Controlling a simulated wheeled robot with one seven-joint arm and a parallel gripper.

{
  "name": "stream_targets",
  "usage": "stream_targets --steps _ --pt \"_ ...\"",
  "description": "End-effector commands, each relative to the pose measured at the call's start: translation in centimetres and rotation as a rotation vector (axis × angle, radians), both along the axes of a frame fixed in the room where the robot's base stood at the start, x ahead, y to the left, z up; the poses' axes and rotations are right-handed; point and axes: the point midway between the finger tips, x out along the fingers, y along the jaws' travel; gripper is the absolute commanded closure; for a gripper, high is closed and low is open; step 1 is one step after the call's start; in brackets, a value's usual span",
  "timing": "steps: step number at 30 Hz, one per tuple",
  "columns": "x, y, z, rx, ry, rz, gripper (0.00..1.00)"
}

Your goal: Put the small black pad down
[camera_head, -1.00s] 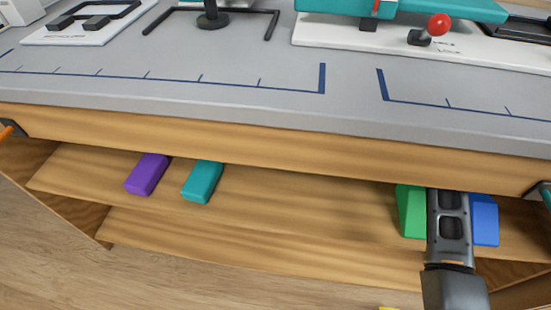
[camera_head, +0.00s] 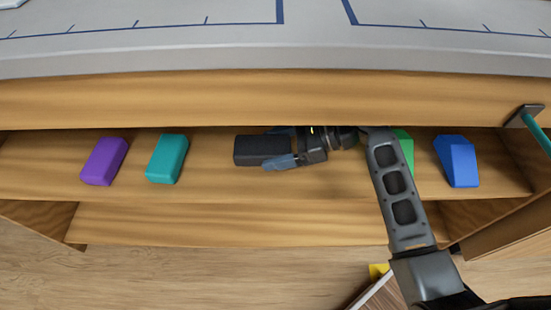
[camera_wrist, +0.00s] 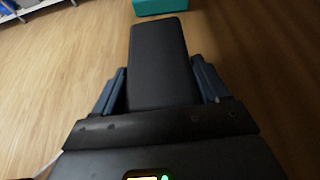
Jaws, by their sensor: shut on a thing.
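The small black pad (camera_head: 258,151) is a dark block held just over the wooden shelf under the worktop, right of the teal block, in the head view. My gripper (camera_head: 281,152) is shut on its right end, with the arm coming in from the lower right. In the wrist view the pad (camera_wrist: 160,62) lies lengthwise between the two blue fingers of my gripper (camera_wrist: 163,88) and points toward the teal block. Whether the pad touches the shelf cannot be told.
On the shelf (camera_head: 220,187) are a purple block (camera_head: 105,161), a teal block (camera_head: 167,158), a green block (camera_head: 406,148) partly behind my arm, and a blue block (camera_head: 456,160). The worktop edge (camera_head: 240,102) overhangs above. Bare shelf shows between the teal block and the pad.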

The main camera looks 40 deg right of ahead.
Motion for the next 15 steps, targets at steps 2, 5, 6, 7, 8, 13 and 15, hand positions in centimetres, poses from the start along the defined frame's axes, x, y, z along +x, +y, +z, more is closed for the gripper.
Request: stream_targets --steps 2,5,6,7,8,13,15 --pt "0.0 0.0 -0.7 0.001 0.001 0.0 0.6" --pt "0.0 0.0 -2.2 0.002 0.002 -0.001 0.6" --pt "0.0 0.0 -2.8 0.002 0.002 -0.001 0.6" --pt "0.0 0.0 -3.3 0.001 0.001 -0.001 0.6" --pt "0.0 0.0 -3.6 0.001 0.001 -0.002 0.6" --pt "0.0 0.0 -3.9 0.001 0.0 -0.001 0.6" --pt "0.0 0.0 -3.9 0.001 0.0 -0.001 0.6"
